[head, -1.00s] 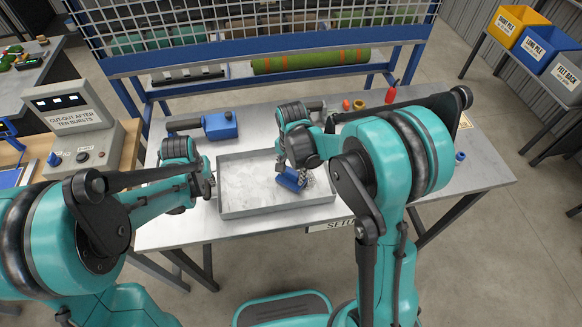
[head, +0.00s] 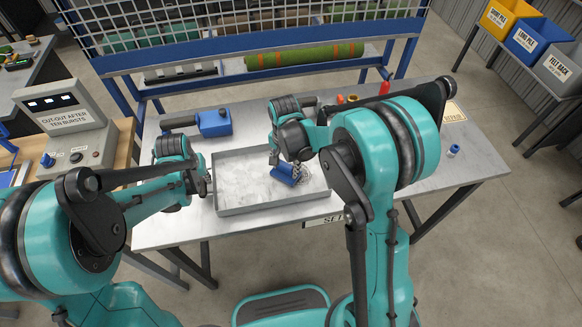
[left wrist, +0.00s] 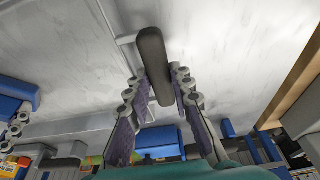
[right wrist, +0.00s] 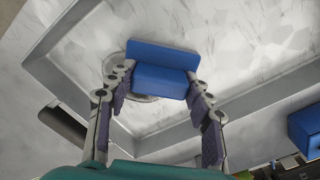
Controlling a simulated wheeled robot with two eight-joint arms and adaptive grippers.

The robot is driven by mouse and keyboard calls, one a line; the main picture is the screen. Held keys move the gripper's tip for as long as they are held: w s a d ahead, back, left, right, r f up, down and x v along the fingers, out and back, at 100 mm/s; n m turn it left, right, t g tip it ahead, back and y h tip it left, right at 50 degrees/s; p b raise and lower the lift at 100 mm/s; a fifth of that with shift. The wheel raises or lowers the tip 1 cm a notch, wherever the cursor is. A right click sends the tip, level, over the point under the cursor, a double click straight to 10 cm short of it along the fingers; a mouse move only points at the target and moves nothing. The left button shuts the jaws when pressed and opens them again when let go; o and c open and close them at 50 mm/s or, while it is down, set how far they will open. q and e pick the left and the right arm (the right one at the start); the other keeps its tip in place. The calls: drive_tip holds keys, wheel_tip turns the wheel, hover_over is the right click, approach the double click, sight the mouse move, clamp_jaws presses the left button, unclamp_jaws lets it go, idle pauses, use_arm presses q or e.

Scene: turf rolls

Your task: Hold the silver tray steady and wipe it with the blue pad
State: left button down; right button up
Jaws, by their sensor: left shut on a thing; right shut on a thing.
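The silver tray (head: 238,209) lies on the grey worktable, a shallow rectangle with a pale, streaked floor. My left gripper (head: 208,186) is at its left end, shut on a dark rounded handle (left wrist: 153,62) on the tray's side. My right gripper (head: 283,163) is over the right half of the tray, shut on the blue pad (head: 284,175). In the right wrist view the blue pad (right wrist: 161,79) sits between the fingertips, low inside the tray walls. I cannot tell whether its underside touches the floor.
A blue tool (head: 214,123) with a dark handle lies behind the tray. Small orange and red items stand at the table's back right, partly behind my right arm. A small blue-topped item (head: 453,151) is at the right. A control box (head: 66,130) stands left. The table's right end is mostly clear.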

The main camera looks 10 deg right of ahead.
drive_tip(key=shift+w, duration=0.9)
drive_tip(key=shift+d+f, duration=0.1)
drive_tip(key=shift+d, duration=2.1)
drive_tip(key=shift+a, duration=2.1)
wheel_tip(320, 180, up, 8)
drive_tip(key=shift+r, duration=0.2)
